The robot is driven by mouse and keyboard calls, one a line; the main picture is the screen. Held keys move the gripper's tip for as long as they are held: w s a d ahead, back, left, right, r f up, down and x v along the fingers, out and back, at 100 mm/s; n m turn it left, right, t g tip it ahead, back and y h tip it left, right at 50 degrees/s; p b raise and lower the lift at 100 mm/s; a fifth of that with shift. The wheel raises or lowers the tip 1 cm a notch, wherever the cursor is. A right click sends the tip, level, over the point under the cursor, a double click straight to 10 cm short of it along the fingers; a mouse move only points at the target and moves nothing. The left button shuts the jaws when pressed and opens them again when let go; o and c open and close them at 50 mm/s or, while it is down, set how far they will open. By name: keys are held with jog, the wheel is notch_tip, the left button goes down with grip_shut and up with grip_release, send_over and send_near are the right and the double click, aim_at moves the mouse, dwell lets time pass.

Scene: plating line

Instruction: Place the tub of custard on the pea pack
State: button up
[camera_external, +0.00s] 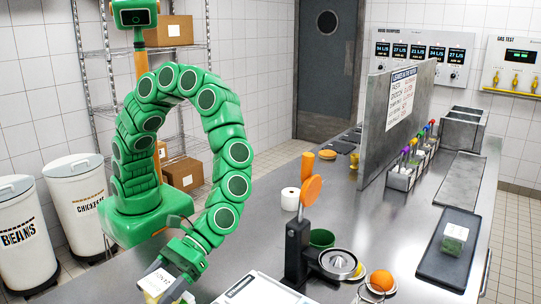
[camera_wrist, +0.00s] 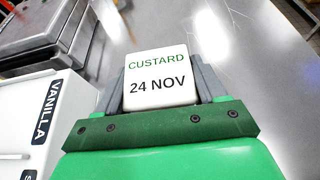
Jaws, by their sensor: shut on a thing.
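The tub of custard (camera_wrist: 160,78) is white, with a lid label reading CUSTARD 24 NOV. My gripper (camera_wrist: 162,92) is shut on it, one grey finger at each side. In the external view the tub (camera_external: 155,281) and my gripper (camera_external: 173,277) are at the bottom left, at the counter's near edge. A clear pack with green contents and a white label, apparently the pea pack (camera_external: 454,239), sits on a dark tray (camera_external: 438,268) at the far right, well apart from my gripper. Its label is too small to read. The tub's underside is hidden.
An upright grey partition (camera_external: 399,125) stands behind. A white VANILLA container (camera_wrist: 40,115) is left of the tub.

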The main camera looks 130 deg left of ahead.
jog(key=o, duration=1.2)
jog(key=shift+c, duration=0.2)
jog(key=shift+r, duration=0.1)
jog(key=v, duration=1.2)
